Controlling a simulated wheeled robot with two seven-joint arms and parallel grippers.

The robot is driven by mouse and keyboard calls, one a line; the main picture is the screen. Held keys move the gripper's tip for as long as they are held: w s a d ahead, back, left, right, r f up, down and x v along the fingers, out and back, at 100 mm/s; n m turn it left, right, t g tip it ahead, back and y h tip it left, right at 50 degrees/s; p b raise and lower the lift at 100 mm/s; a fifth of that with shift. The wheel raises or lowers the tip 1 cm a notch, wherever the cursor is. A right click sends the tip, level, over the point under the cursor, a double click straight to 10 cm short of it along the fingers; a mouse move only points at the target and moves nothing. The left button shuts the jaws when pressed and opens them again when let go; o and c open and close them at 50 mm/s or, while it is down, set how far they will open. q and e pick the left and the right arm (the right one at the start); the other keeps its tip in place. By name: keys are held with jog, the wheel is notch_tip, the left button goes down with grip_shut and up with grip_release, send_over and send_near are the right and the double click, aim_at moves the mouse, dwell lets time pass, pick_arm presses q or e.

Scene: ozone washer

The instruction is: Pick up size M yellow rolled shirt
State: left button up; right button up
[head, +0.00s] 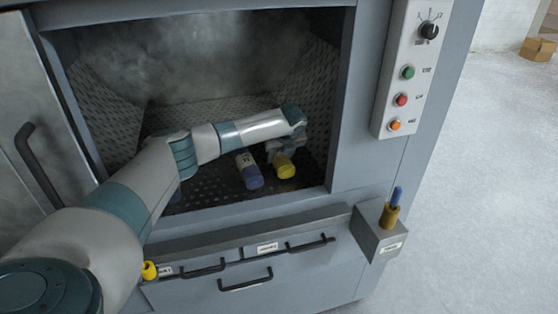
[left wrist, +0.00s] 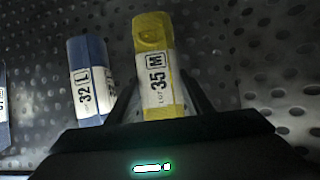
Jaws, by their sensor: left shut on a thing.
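The yellow rolled shirt (head: 284,167) lies inside the washer near its right side. In the left wrist view the yellow rolled shirt (left wrist: 153,40) has a white label reading "LOT 35" and "M". My left gripper (head: 272,152) reaches into the washer from the left and is shut on the yellow shirt. In the left wrist view the fingers of my left gripper (left wrist: 160,102) stand on both sides of it. I cannot tell whether the shirt is clear of the floor. My right gripper is not in view.
A blue rolled shirt (head: 248,171), labelled "32 L" in the left wrist view (left wrist: 88,75), lies just left of the yellow one. The perforated washer floor (head: 210,186) lies beneath. The opening's front sill (head: 255,215) and right wall (head: 322,110) bound the space.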

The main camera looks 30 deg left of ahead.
pick_arm(q)
notch_tip(320, 180, up, 8)
jog(key=b, duration=0.2)
jog(key=shift+f+b, duration=0.2)
jog(key=shift+b, duration=0.2)
jog(key=shift+r, duration=0.5)
jog(key=shift+f, duration=0.1)
